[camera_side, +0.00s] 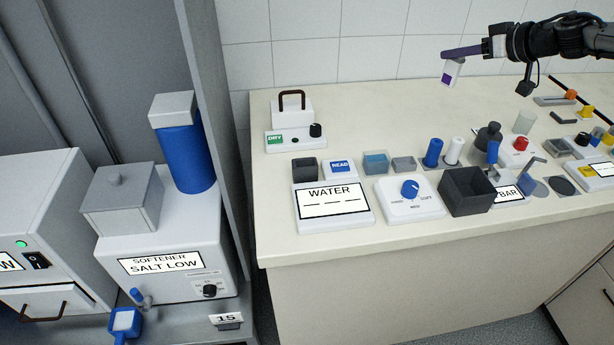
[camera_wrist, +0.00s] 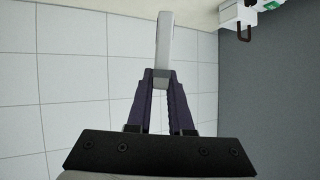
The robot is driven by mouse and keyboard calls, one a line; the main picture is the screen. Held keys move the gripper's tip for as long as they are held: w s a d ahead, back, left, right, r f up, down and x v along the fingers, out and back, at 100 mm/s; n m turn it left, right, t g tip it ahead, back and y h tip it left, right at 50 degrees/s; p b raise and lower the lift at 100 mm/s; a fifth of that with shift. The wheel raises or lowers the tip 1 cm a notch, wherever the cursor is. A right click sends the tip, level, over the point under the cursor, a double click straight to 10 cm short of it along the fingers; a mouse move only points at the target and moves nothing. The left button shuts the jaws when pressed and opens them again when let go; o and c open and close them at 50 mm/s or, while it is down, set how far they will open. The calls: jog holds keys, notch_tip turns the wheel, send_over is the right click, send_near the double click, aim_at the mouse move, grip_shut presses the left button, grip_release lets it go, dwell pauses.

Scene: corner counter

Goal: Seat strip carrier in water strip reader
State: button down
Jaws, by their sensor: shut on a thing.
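My gripper (camera_side: 449,54) is raised above the back right of the counter, with its dark purple fingers pointing left. It is shut on the strip carrier (camera_side: 455,70), a small white piece with a purple patch, which hangs below the fingertips. In the wrist view the purple fingers (camera_wrist: 162,84) close on the carrier's near end, and the pale carrier (camera_wrist: 164,38) extends beyond them. The water strip reader (camera_side: 333,218) is a white box with a WATER display, at the front left of the counter. A dark block (camera_side: 305,170) and a blue READ button (camera_side: 341,167) are at its back.
A white DRY unit (camera_side: 295,141) with a brown handle stands behind the reader. A dial box (camera_side: 409,212) and a dark open bin (camera_side: 467,206) stand right of it. Several bottles and small parts crowd the right. The back middle counter is clear.

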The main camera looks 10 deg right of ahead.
jog(key=s+a+f+n+g+y, duration=0.1)
jog(key=a+n+g+y, duration=0.3)
jog(key=a, duration=0.9)
jog(key=s+a+f+n+g+y, duration=0.1)
jog(key=a+n+g+y, duration=0.15)
jog(key=a+n, duration=0.7)
jog(key=s+a+f+g, duration=0.4)
jog(key=s+a, duration=0.1)
jog(key=a, duration=0.5)
jog(key=shift+n+g, duration=0.25)
jog(key=shift+s+a+f, duration=0.1)
jog(key=shift+a+f, duration=0.05)
jog(key=shift+f, duration=2.4)
jog(key=shift+s+a+f, duration=0.1)
jog(key=shift+a+f, duration=0.05)
jog(key=shift+f, duration=2.35)
jog(key=shift+f, duration=0.15)
jog(key=c, duration=0.8)
grip_release()
